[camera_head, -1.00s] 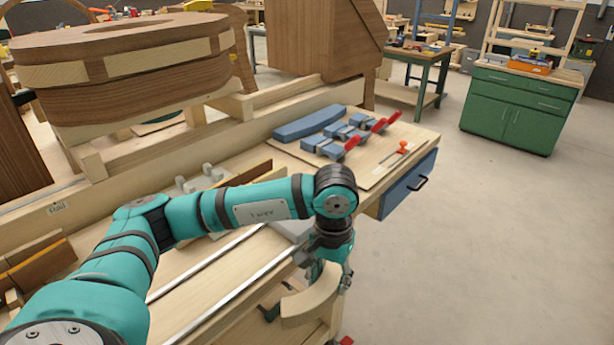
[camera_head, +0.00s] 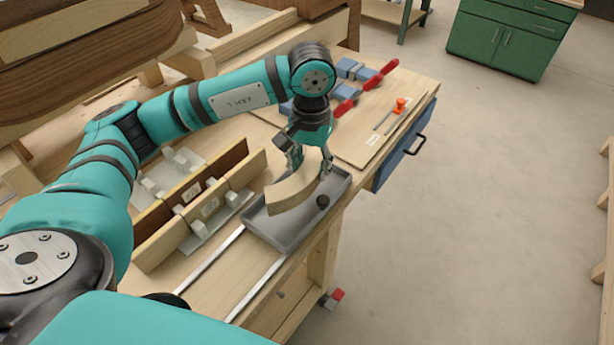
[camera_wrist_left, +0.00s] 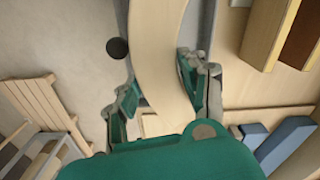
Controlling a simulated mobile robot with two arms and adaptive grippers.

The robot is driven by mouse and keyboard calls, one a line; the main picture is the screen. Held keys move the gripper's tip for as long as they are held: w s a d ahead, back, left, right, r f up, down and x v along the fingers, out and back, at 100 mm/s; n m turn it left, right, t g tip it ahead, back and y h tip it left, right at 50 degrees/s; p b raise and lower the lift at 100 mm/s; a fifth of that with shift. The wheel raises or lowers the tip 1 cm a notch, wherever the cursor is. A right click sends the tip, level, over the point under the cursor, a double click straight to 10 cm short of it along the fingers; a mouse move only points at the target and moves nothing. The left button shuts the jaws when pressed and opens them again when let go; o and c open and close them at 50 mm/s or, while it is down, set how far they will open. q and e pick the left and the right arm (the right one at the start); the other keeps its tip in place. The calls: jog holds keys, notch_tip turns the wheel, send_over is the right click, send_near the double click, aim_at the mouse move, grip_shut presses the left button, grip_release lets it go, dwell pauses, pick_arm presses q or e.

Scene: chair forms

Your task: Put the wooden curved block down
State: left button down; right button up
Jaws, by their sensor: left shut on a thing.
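The wooden curved block (camera_head: 291,190) is pale and arc-shaped. My left gripper (camera_head: 310,165) is shut on it, pointing down, and holds it over a grey shallow tray (camera_head: 283,232) on the workbench. In the head view I cannot tell whether the block touches the tray floor. In the left wrist view the block (camera_wrist_left: 160,50) runs between the two fingers (camera_wrist_left: 155,100) and out past the top edge. A dark round knob (camera_head: 323,201) is at the tray's right side; it also shows in the left wrist view (camera_wrist_left: 117,48). My right gripper is not in view.
Wooden fence-like boards with grey clamps (camera_head: 200,205) stand left of the tray. Metal rails (camera_head: 255,290) run in front of it. Behind are blue clamps with red handles (camera_head: 365,88) and an orange-handled tool (camera_head: 400,104) on a board. Open floor (camera_head: 480,220) lies right.

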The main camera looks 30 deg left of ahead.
aim_at(309, 181)
pick_arm(q)
jog(key=shift+a+f, duration=0.1)
jog(key=shift+f, duration=0.35)
jog(key=shift+w+f, duration=0.1)
jog(key=shift+f, duration=0.2)
notch_tip(309, 181, down, 3)
jog(key=shift+f+p, duration=0.1)
jog(key=shift+p, duration=0.65)
jog(key=shift+f, duration=0.3)
jog(key=c, duration=1.1)
grip_release()
jog(key=o, duration=0.4)
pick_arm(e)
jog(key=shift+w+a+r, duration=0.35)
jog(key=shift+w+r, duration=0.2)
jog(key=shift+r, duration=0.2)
